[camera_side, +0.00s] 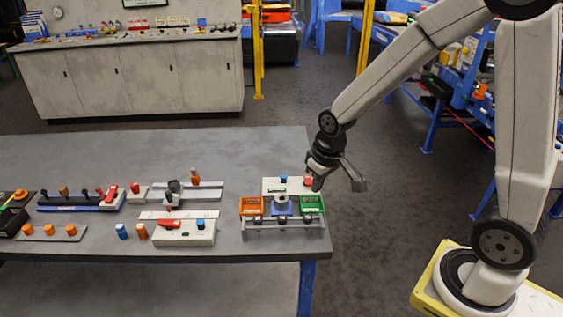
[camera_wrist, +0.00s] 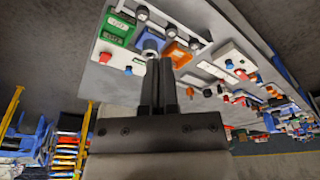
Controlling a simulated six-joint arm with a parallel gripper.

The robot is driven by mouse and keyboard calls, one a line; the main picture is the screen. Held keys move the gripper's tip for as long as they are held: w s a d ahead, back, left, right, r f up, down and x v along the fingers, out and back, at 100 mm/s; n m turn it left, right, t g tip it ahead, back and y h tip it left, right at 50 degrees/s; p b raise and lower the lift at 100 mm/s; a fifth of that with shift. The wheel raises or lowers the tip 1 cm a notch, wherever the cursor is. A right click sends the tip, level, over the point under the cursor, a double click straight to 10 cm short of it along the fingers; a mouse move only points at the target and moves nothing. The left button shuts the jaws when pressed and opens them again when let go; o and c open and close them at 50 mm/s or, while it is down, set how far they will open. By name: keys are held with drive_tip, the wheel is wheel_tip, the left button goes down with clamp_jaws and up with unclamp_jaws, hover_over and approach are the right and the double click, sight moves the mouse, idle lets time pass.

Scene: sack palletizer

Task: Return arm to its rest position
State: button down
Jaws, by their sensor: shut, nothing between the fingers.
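My gripper (camera_side: 318,184) is at the right end of the grey table (camera_side: 200,255), just over the white panel (camera_side: 270,184) with a blue and a red button. In the wrist view the gripper (camera_wrist: 159,64) points at the table, its two fingers close together with nothing between them. The fingertips appear near the blue holder (camera_side: 283,209), but I cannot tell whether they touch anything.
An orange bin (camera_side: 251,206) and a green bin (camera_side: 312,204) flank the blue holder. A white box with a red switch (camera_side: 183,233) and other controls stand to the left. Open floor (camera_side: 385,215) lies right of the table.

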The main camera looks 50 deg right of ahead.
drive_tip(key=s+a, duration=0.3)
drive_tip(key=s, duration=0.4)
drive_tip(key=shift+s+n, duration=0.25)
drive_tip(key=shift+n, duration=0.05)
